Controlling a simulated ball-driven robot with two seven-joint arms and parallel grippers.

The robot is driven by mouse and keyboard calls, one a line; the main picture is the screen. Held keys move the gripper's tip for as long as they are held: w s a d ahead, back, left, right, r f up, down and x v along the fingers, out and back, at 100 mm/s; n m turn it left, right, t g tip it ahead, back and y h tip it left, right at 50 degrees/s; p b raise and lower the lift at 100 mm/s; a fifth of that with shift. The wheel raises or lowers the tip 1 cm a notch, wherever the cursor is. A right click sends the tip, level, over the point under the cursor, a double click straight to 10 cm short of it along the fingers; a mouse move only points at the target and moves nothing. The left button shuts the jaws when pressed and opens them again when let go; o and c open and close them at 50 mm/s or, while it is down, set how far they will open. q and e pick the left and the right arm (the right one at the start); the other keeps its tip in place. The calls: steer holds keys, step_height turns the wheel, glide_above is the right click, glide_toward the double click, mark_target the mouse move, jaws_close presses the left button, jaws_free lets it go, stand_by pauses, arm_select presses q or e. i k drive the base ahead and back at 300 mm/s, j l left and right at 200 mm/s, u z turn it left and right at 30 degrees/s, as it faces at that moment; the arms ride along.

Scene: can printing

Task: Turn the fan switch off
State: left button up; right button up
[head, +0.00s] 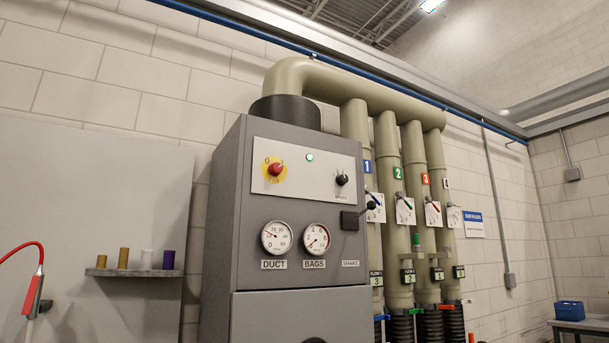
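A grey machine cabinet (218,240) stands in the middle of the head view, with a light control panel (312,200) on its upper front. A red rotary knob (276,169) on a yellow plate sits at the panel's left. A "0" shows at the plate's upper left, and the small lettering below the knob looks like FAN. Which way the knob points is too small to tell. A green lamp (309,157) to its right is lit. A smaller black knob (342,180) sits at the panel's right. Neither of my grippers is in view.
Two gauges (275,237), labelled DUCT and BAGS, sit below the panel, with a black lever (350,221) marked SHAKE. Several numbered ducts (388,160) rise on the right. A small shelf (133,272) holding several cylinders and a red hose tool (34,294) are at left.

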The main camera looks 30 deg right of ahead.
mark_target(275, 169)
steer(key=i+l, duration=0.15)
steer(key=l, duration=0.25)
steer(key=i+l+u, duration=0.1)
steer(key=l, duration=0.35)
steer(key=i+l+u, duration=0.1)
steer(key=l, duration=0.3)
